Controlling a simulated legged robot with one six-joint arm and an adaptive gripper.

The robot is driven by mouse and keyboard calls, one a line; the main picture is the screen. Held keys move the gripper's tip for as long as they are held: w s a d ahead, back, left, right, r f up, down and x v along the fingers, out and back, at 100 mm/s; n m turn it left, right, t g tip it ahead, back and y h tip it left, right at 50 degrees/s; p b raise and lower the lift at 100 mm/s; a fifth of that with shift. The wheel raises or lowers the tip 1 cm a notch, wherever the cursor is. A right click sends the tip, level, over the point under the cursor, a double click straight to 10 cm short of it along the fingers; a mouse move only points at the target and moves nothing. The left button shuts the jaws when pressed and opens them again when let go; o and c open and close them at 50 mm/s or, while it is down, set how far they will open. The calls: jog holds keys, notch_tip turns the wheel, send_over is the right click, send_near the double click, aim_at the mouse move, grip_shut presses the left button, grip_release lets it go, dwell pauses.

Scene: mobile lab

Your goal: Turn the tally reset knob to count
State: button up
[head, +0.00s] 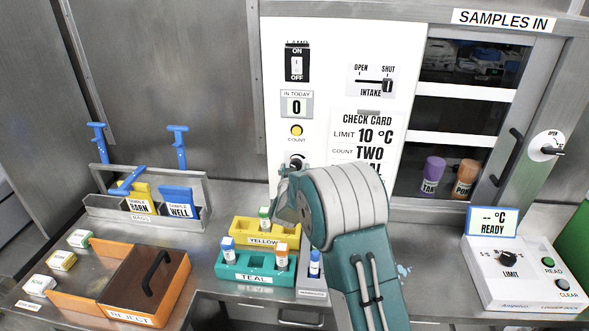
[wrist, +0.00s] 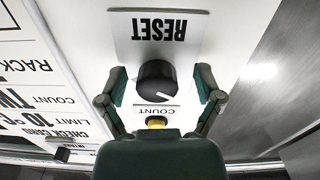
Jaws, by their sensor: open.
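The tally reset knob (wrist: 156,80) is a round black dial on a white panel. In the wrist view, which is upside down, it sits between the RESET label (wrist: 158,27) and the small COUNT label (wrist: 154,112). A short white mark on it lies low and right of its middle; I cannot tell its exact setting. My gripper (wrist: 161,78) is open, with one finger on each side of the knob and a visible gap on both sides. In the head view the knob (head: 297,160) shows only partly above my arm, which hides the panel below.
A yellow COUNT button (head: 296,130) and a counter reading 0 (head: 296,105) are above the knob. A lamp switch (head: 297,64) and intake slider (head: 387,86) are higher. Tube racks, including a yellow one (head: 264,233), stand below; a limit box (head: 520,270) is right.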

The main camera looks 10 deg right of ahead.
jog(key=v, duration=0.7)
jog(key=shift+s, duration=0.2)
jog(key=shift+a, duration=0.1)
jog(key=s+a+r+n+g+y, duration=0.2)
jog(key=s+r+g+y, duration=0.3)
jog(key=s+r, duration=0.6)
jog(key=s+d+f+g, duration=0.1)
jog(key=s+d+g, duration=0.1)
jog(key=s, duration=1.3)
jog(key=s+d+g, duration=0.2)
jog(key=s+g, duration=0.2)
jog(key=s, duration=1)
jog(key=shift+s+d+f+n+g+y, duration=0.3)
jog(key=shift+s+f, duration=0.05)
